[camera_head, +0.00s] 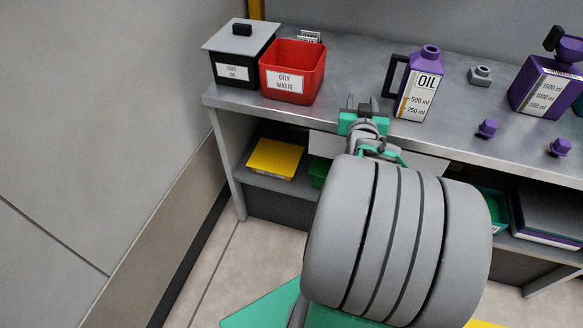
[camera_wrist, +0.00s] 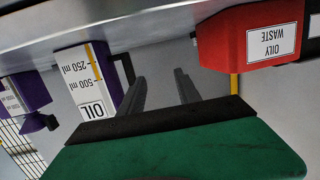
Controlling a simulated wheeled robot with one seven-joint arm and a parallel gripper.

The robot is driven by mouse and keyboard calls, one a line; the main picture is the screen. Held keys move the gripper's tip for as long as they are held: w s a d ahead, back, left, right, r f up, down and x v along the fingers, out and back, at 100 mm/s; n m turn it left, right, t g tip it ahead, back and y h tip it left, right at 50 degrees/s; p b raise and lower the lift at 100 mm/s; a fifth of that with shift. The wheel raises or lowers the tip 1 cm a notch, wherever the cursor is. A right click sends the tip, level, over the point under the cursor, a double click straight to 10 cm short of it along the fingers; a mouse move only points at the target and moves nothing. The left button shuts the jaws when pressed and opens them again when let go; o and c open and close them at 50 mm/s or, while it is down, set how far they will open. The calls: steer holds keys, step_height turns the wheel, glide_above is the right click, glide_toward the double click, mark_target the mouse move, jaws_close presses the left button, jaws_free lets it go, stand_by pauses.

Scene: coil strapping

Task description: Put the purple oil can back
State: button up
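A purple oil can (camera_head: 417,93) with a white "OIL" label and a dark handle stands upright on the metal workbench (camera_head: 345,68). Its handle points left, toward my gripper. My gripper (camera_head: 363,108) is at the bench's front edge, left of the can and apart from it. The wrist view is upside down; there the can (camera_wrist: 88,75) is left of my gripper's two fingers (camera_wrist: 160,88), which are spread with nothing between them. A second, larger purple can (camera_head: 543,88) with volume marks stands at the right.
A red oily waste bin (camera_head: 293,72) and a lidded used-oil box (camera_head: 240,60) stand left on the bench. A grey nut-like part (camera_head: 480,75) and two purple caps (camera_head: 488,128) lie right of the can. A lower shelf holds a yellow box (camera_head: 274,158).

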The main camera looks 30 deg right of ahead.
steer(key=w+a+f+n+g+y, duration=0.1)
steer(key=w+a+f+n+y, duration=0.15)
steer(key=a, duration=0.55)
steer(key=w+a+f+n+g+y, duration=0.1)
steer(key=w+a+f+n+y, duration=0.2)
steer(key=a, duration=0.5)
steer(key=s+a+f+n+g+y, duration=0.1)
steer(key=s+a+f+g+y, duration=0.1)
steer(key=s+a+g, duration=0.2)
steer(key=s+a+f+n+g+y, duration=0.2)
steer(key=s+a+g+y, duration=0.1)
steer(key=s+a, duration=0.7)
steer(key=a+g, duration=0.1)
steer(key=a, duration=0.3)
steer(key=shift+s+a, duration=0.35)
steer(key=shift+s, duration=0.05)
steer(key=shift+c, duration=0.4)
